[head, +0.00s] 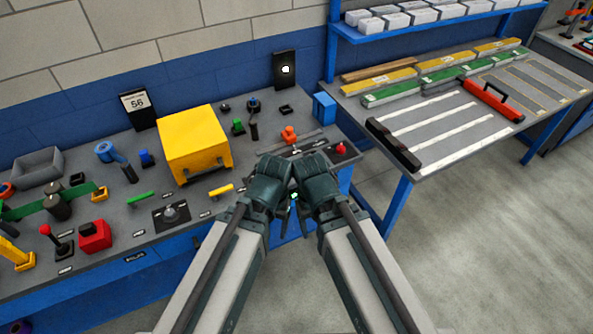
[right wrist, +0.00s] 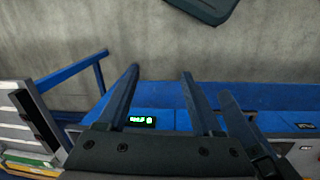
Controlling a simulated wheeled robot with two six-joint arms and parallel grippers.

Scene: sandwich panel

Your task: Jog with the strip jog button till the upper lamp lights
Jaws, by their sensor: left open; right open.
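My left gripper (head: 270,182) and right gripper (head: 316,180) are close together in front of the right part of the control bench. Their fingertips are mostly hidden in the head view. In the right wrist view the right gripper's fingers (right wrist: 160,73) stand apart with nothing between them. A dark upright panel (head: 285,70) at the back of the bench shows one bright white spot; I cannot tell if it is the upper lamp. A red round button (head: 340,149) sits at the bench's right end. The labels are too small to read, so I cannot tell which control is the strip jog button.
A yellow box (head: 193,145), a red block (head: 95,236), a grey bin (head: 37,168) and several levers and knobs crowd the bench. A side table (head: 455,150) holds strips and a red-handled tool (head: 492,100). Floor on the right is clear.

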